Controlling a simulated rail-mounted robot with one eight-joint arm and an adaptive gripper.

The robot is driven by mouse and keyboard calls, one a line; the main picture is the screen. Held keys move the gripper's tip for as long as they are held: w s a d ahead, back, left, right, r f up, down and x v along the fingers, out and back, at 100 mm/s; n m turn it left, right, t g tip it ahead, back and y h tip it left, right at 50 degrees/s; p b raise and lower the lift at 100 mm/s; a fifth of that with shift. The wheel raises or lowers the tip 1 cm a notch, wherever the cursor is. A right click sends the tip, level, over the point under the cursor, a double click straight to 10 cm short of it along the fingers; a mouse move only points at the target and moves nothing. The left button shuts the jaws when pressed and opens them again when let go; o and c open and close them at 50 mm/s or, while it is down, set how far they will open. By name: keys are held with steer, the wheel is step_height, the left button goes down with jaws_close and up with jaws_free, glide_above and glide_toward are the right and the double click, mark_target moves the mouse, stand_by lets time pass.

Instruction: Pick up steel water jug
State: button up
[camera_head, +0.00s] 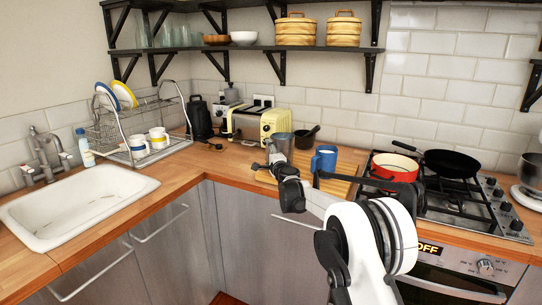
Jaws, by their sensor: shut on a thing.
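The steel water jug (283,143) is a grey metal vessel above the wooden counter, in front of the yellow toaster. My gripper (269,163) is at the jug's lower front and is shut on it. My arm comes in from the lower right and hides part of the counter beneath. The picture is too small to tell whether the jug's base touches the counter.
A blue mug (325,159) stands close right of the jug, with a dark pan (307,138) behind. The yellow toaster (262,122) is behind left. A red pot (394,168) sits on the hob. Counter between jug and sink (128,183) is mostly clear.

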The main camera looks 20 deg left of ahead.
steer(key=shift+r, duration=0.2)
steer(key=shift+r, duration=1.65)
steer(key=shift+s+a+r, duration=0.15)
steer(key=shift+r, duration=0.1)
steer(key=s+a+r, duration=0.6)
steer(key=s+a, duration=0.1)
steer(key=s, duration=0.1)
steer(key=shift+a+r+p, duration=0.2)
steer(key=shift+r+p, duration=0.05)
steer(key=shift+p, duration=0.15)
steer(key=shift+s, duration=0.2)
